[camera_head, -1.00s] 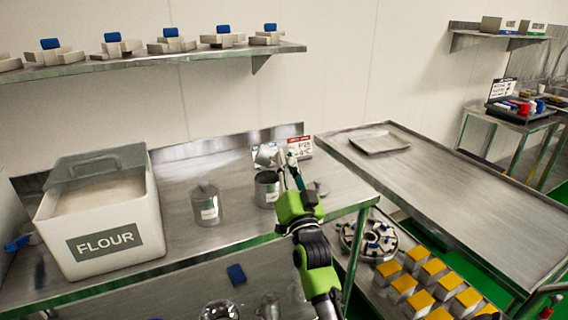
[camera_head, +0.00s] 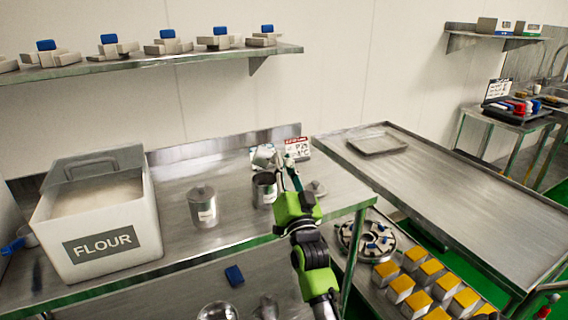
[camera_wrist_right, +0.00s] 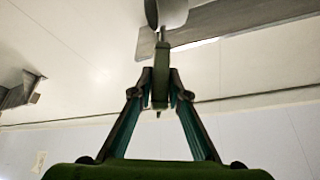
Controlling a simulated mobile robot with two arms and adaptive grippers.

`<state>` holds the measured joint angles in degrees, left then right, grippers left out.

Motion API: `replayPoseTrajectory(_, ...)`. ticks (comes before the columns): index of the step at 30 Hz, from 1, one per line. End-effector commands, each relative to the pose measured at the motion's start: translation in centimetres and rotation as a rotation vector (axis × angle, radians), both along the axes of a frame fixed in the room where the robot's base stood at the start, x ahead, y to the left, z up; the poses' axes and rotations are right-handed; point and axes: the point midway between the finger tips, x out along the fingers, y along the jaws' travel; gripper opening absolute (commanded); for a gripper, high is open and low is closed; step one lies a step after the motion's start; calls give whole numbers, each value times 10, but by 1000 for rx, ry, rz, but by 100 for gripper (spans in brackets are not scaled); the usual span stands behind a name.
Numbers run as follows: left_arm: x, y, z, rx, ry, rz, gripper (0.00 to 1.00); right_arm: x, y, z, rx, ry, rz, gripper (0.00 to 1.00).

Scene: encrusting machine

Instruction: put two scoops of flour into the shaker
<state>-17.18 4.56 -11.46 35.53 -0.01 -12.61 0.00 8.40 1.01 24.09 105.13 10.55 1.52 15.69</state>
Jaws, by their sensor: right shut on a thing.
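My right gripper (camera_head: 292,182) is shut on the scoop (camera_head: 263,156). The scoop's metal head is raised above an open metal shaker (camera_head: 265,192) on the steel table and looks tilted. In the right wrist view the scoop's green handle (camera_wrist_right: 160,78) is between the fingertips and its head is at the top edge. I cannot see whether flour is in the scoop or in the shaker. The flour bin (camera_head: 103,243) is a white box labelled FLOUR at the left, with flour (camera_head: 95,196) showing inside. My left gripper is not in view.
A lidded metal shaker (camera_head: 202,207) stands left of the open one. A small metal lid (camera_head: 317,188) lies right of my gripper. A sign (camera_head: 298,148) stands behind. A second table (camera_head: 450,195) at the right is mostly clear, with a tray (camera_head: 377,144) on it.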

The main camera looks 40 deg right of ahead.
Motion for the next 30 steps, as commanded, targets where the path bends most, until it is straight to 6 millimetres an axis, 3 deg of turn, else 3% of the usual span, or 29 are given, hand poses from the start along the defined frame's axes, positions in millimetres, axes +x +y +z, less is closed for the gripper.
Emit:
replayPoseTrajectory(11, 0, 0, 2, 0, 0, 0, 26, 0, 0, 3, -5, -1, 0, 0)
replayPoseTrajectory(18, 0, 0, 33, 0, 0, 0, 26, 7, 9, 17, -116, 91, 4, 0)
replayPoseTrajectory(30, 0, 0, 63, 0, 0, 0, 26, 19, 24, 26, -296, 241, 6, 0)
